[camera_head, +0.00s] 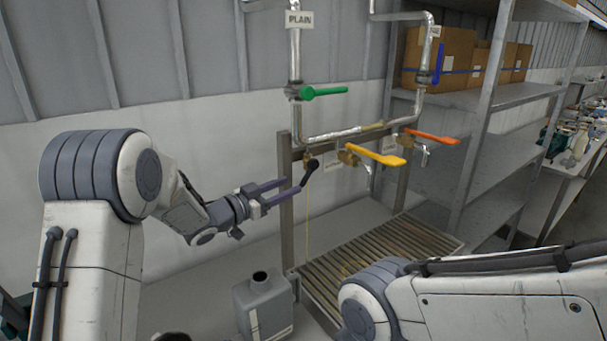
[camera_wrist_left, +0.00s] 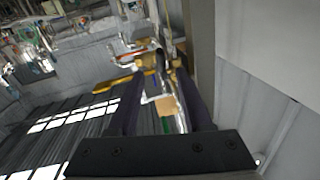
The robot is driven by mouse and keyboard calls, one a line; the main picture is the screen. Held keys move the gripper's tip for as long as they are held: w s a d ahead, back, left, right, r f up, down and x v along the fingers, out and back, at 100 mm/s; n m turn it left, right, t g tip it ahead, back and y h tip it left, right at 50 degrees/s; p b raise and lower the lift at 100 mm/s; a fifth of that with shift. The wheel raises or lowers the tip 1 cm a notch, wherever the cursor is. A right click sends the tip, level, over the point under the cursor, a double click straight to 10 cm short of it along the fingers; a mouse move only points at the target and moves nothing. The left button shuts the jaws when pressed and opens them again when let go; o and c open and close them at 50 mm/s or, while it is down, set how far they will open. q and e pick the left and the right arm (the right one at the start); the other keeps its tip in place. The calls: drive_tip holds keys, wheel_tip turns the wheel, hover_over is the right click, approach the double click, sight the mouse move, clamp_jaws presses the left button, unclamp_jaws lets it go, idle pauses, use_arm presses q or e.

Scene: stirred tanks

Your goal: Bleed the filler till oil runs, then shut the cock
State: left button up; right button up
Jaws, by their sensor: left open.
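A small brass cock (camera_head: 307,158) with a black handle (camera_head: 310,172) sits low on the pipe rack. The handle slants down to the left. My left gripper (camera_head: 284,190) is open, its fingertips close to the handle's lower end. In the left wrist view the black handle (camera_wrist_left: 160,62) shows between the spread fingers; I cannot tell whether they touch it. A thin amber line, like a stream of oil (camera_head: 307,225), runs straight down below the cock towards the slatted tray. My right gripper is out of view; only my right arm shows.
A grey can (camera_head: 265,308) with an open neck stands by the slatted tray (camera_head: 385,250). Green (camera_head: 325,92), yellow (camera_head: 376,155), orange (camera_head: 432,136) and blue (camera_head: 440,64) levers sit on the pipes. A "PLAIN" label (camera_head: 299,19) hangs above. Metal shelves (camera_head: 490,95) stand at right.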

sight(304, 179)
use_arm(q)
drive_tip(key=p+x, duration=0.2)
drive_tip(key=x, duration=0.4)
drive_tip(key=shift+w+d, duration=0.5)
drive_tip(key=shift+w, duration=0.05)
